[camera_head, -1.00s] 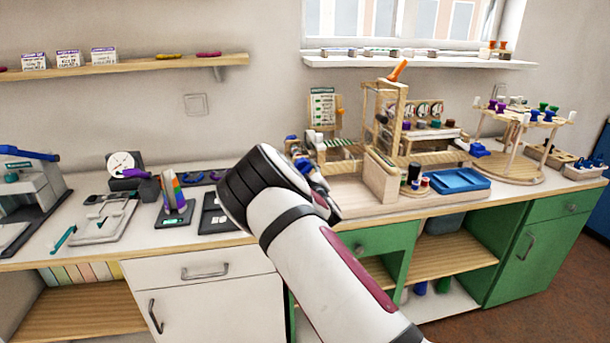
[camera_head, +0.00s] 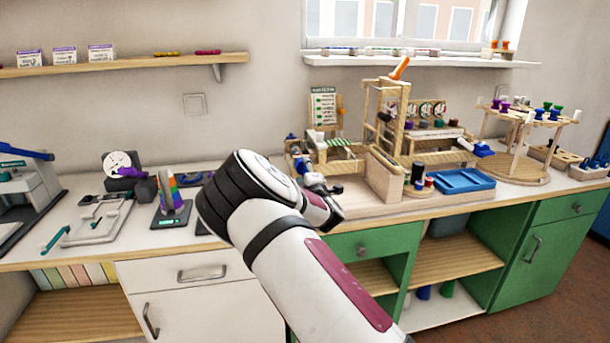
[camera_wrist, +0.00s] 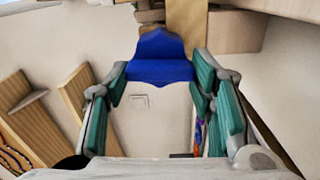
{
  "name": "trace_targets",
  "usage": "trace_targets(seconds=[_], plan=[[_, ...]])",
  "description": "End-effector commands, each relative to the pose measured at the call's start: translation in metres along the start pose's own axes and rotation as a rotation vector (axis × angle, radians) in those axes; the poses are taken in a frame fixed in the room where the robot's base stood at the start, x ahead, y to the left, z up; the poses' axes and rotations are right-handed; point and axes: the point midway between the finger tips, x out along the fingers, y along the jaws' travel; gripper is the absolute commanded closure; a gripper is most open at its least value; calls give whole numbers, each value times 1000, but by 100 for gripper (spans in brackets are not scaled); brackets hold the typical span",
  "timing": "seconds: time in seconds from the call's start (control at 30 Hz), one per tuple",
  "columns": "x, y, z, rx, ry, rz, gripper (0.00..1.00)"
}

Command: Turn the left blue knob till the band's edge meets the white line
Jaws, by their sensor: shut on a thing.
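My gripper (camera_wrist: 158,75) is shut on the left blue knob (camera_wrist: 160,57), which sits between the green-padded fingertips in the wrist view. In the head view my gripper is at the frame's left end, partly hidden by my own arm. A blue knob (camera_head: 483,150) shows at the frame's right end. A green-striped band (camera_head: 338,152) lies across the frame's left part. The white line and the band's edge are too small to make out.
A blue tray (camera_head: 463,181) lies before the frame's right side, with small pots (camera_head: 418,174) left of it. A round wooden stand (camera_head: 520,178) is further right.

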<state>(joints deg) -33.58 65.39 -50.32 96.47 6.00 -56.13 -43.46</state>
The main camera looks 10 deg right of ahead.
Motion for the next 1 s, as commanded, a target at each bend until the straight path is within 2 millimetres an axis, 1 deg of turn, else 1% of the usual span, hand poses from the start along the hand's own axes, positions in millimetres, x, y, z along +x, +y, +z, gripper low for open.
trace_targets(seconds=[0.3,0.73,0.77,0.8,0.83,0.87,1.0], plan=[[0,-1,-1,-86,2,-1,78],[0,-1,-1,-93,2,-1,78],[0,-1,-1,-93,2,-1,48],[0,-1,-1,-93,2,-1,39],[0,-1,-1,-93,2,-1,32],[0,-1,-1,-93,2,-1,30],[0,-1,-1,-93,1,-1,30]])
